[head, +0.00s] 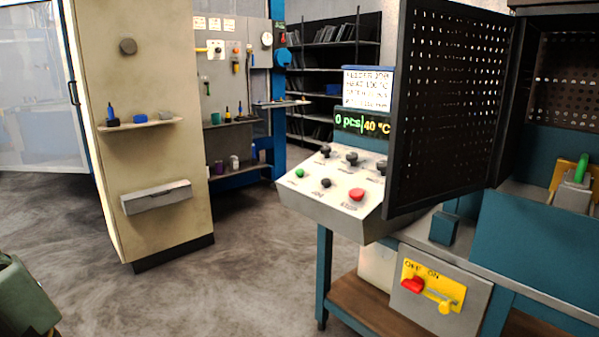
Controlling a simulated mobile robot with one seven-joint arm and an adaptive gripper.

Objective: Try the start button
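A sloped white control panel (315,208) stands on the blue-framed machine in the middle of the head view. A small green button (299,173) is at its left, with a label too small to read. A black knob (326,183) and a red button (356,195) are in the same row, and several black knobs (352,159) sit above. The display (362,125) reads "0 pcs" and "40 °C". My gripper is not in view.
An open dark perforated door (447,105) stands right of the panel and covers its right edge. A beige cabinet (150,80) with a small shelf and drawer stands at the left. Grey floor (250,270) between cabinet and machine is clear. Dark shelving (332,55) stands behind.

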